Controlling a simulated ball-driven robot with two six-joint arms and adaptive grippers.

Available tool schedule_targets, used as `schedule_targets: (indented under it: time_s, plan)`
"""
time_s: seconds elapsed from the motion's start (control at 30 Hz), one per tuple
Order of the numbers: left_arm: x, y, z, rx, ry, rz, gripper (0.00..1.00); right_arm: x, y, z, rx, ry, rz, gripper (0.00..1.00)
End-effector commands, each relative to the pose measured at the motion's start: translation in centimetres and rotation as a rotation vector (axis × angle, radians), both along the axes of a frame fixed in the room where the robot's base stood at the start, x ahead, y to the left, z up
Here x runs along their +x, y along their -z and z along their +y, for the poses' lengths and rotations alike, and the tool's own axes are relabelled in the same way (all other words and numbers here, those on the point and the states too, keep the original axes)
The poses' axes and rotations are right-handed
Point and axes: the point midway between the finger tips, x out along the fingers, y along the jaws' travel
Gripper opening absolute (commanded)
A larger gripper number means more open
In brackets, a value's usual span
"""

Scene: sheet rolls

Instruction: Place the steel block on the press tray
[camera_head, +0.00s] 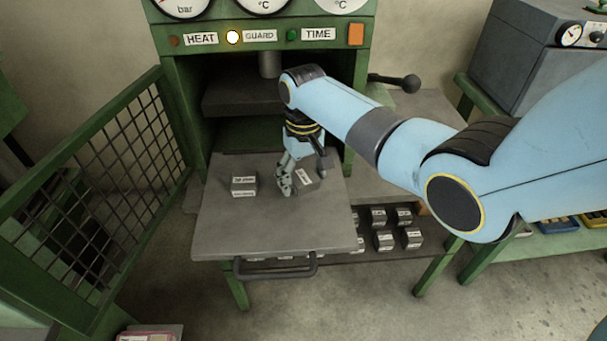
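The press tray (250,225) is a flat grey plate pulled out in front of the green press. One steel block (243,187) with white labels sits on its left part. A second labelled steel block (305,181) is at the tray's right part, turned at an angle, between the fingers of my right gripper (303,177). The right gripper points down and its fingers close on this block's sides. I cannot tell whether the block touches the tray. My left gripper is not in view.
More steel blocks (384,240) stand on a lower shelf right of and below the tray. An open green mesh guard (120,175) stands at the left. The tray's handle (275,270) is at its front edge. A grey instrument box (530,50) is at the right.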

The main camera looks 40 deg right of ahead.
Motion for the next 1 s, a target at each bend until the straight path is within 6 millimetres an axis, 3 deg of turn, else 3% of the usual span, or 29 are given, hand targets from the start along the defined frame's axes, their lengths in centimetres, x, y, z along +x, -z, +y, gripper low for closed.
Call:
schedule_targets:
  time_s: [0.27, 0.7, 1.0]
  plan:
    - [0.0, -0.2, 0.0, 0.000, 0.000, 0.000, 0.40, 0.0, -1.2, 0.0, 0.000, 0.000, -0.002, 0.75]
    - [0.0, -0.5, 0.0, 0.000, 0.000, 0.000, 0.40, 0.1, -10.2, 0.0, 0.000, 0.000, -0.003, 0.75]
    - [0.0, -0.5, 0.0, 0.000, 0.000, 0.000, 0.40, 0.0, -12.3, 0.0, 0.000, 0.000, 0.001, 0.75]
